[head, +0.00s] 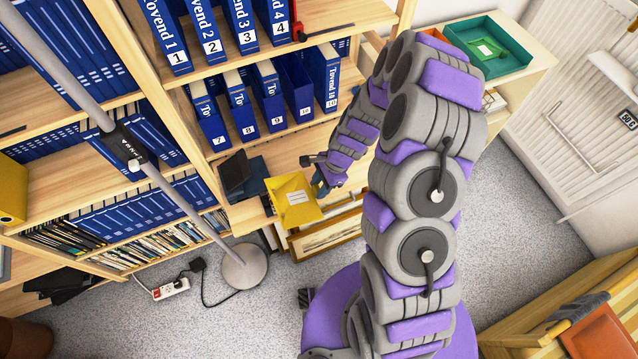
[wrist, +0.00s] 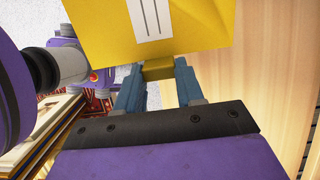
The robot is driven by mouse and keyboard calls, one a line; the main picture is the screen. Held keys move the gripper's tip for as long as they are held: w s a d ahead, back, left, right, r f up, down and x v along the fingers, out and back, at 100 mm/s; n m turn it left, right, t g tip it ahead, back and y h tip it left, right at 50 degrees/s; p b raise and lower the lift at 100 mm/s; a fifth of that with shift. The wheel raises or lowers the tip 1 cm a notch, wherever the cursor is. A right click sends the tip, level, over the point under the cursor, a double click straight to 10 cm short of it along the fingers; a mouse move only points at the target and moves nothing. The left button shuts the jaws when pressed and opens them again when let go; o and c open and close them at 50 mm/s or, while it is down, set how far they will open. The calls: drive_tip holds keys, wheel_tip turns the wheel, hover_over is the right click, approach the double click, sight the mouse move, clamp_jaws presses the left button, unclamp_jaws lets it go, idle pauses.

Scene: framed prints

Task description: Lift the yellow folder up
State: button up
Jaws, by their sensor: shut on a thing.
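The yellow folder (head: 294,199) is in front of the wooden bookshelf, near its lower shelf, with a white label on its face. In the wrist view the folder (wrist: 200,25) fills the top middle, with dark lines on its white label. My gripper (head: 318,183) reaches it from the right. In the wrist view the gripper's two blue-grey fingers (wrist: 158,80) are shut on a narrow yellow part at the folder's near edge. Whether the folder still touches the shelf is not clear.
A dark folder (head: 238,173) stands left of the yellow one. Framed prints (head: 325,236) lean below. Rows of blue binders (head: 270,95) fill the shelves above. A lamp pole with a round base (head: 244,268) stands at the left.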

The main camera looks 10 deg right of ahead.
drive_tip(key=shift+r, duration=0.1)
drive_tip(key=shift+r+p, duration=1.9)
drive_tip(key=shift+r, duration=1.05)
drive_tip(key=shift+w, duration=0.1)
